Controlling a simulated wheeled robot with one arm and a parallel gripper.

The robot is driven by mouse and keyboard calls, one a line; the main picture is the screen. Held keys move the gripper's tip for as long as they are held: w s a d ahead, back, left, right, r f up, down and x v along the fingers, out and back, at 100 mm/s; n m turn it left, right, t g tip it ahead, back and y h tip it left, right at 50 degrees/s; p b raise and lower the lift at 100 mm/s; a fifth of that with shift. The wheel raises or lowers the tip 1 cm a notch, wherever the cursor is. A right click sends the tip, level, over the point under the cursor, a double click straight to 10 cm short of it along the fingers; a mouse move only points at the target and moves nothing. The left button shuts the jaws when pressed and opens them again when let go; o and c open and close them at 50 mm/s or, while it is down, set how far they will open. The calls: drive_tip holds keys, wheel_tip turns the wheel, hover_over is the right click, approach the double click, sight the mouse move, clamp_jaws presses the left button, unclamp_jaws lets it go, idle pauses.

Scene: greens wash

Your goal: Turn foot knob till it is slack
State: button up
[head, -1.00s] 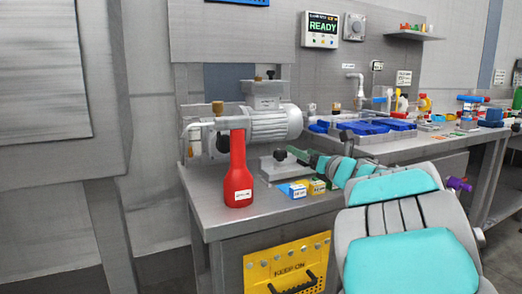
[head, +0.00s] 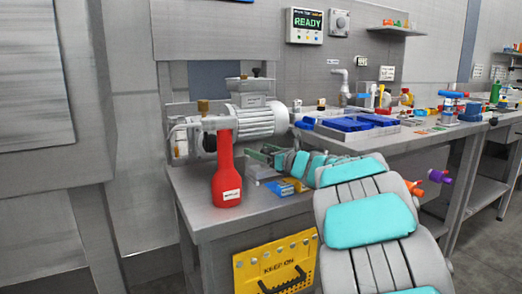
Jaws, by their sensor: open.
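The pump (head: 250,122), a grey ribbed motor on a steel bench (head: 215,222), stands behind a red bottle. A grey foot block (head: 262,171) sits on the bench in front of the motor. The dark foot knob on it is too small and too covered by my gripper to make out clearly. My gripper (head: 259,156), with a green finger showing, reaches in from the right at the block and looks open. Whether it touches the knob cannot be told. My teal-padded arm hides the bench to the right.
The red bottle (head: 227,172) stands close left of the gripper. A blue box (head: 281,188) and a partly hidden yellow box (head: 297,184) lie just in front of the block. A yellow panel (head: 275,266) hangs on the bench front. Blue trays (head: 345,124) are behind right.

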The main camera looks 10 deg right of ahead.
drive_tip(key=shift+f, duration=0.1)
clamp_jaws()
idle(0.7)
